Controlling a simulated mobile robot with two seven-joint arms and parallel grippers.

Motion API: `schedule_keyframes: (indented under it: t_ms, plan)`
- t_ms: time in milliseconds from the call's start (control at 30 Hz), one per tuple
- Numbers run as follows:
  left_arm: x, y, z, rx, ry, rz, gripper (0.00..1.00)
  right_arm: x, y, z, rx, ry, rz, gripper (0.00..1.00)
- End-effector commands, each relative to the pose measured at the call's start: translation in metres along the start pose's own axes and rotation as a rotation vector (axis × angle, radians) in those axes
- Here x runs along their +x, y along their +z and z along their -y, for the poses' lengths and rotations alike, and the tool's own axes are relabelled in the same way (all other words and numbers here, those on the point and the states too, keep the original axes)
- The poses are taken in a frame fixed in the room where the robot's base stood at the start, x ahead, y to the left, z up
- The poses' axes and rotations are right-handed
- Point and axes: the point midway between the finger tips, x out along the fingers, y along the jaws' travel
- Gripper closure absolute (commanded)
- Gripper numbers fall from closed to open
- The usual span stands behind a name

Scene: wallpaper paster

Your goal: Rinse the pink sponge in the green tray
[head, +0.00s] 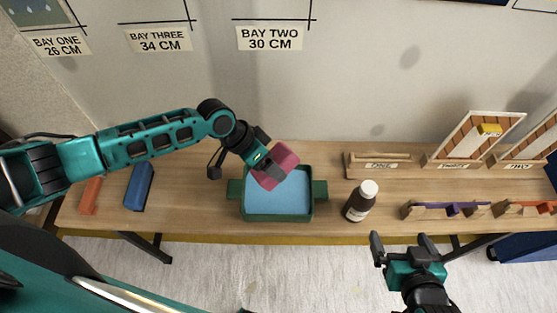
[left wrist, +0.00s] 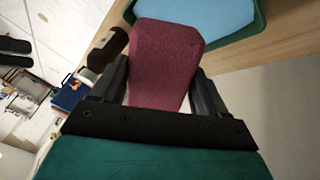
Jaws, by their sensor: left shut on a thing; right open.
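The pink sponge (head: 275,165) is held by my left gripper (head: 262,160) over the back part of the green tray (head: 277,217). The tray holds a flat light-blue surface that looks like water. In the left wrist view the sponge (left wrist: 163,65) sits between the two fingers of my left gripper (left wrist: 160,85), and the tray (left wrist: 230,32) lies beyond it. The sponge appears above the tray; I cannot tell if it touches the water. My right gripper (head: 404,242) is open and empty in front of the table's front edge.
A brown bottle with white cap (head: 360,202) stands right of the tray. Blue (head: 139,187) and orange (head: 90,195) blocks lie at left. The wall behind has bay labels.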

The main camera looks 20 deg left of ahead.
Motion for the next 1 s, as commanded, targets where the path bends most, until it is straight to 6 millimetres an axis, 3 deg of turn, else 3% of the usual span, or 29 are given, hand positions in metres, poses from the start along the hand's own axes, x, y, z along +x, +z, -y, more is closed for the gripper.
schedule_keyframes:
  t_ms: [333, 533, 767, 1000]
  plan:
    - [0.008, 0.007, 0.006, -0.003, 0.000, 0.008, 0.58, 0.004, 0.006, 0.000, 0.000, 0.000, 0.000, 0.01]
    - [0.026, 0.015, 0.011, -0.003, 0.000, 0.008, 0.58, 0.011, 0.015, 0.001, 0.000, -0.001, 0.000, 0.01]
    - [0.052, 0.027, 0.020, -0.002, 0.000, 0.007, 0.58, 0.028, 0.040, 0.002, 0.000, -0.001, 0.000, 0.01]
    - [0.066, 0.033, 0.024, -0.003, -0.001, 0.007, 0.58, 0.033, 0.049, 0.002, 0.000, -0.001, 0.002, 0.01]
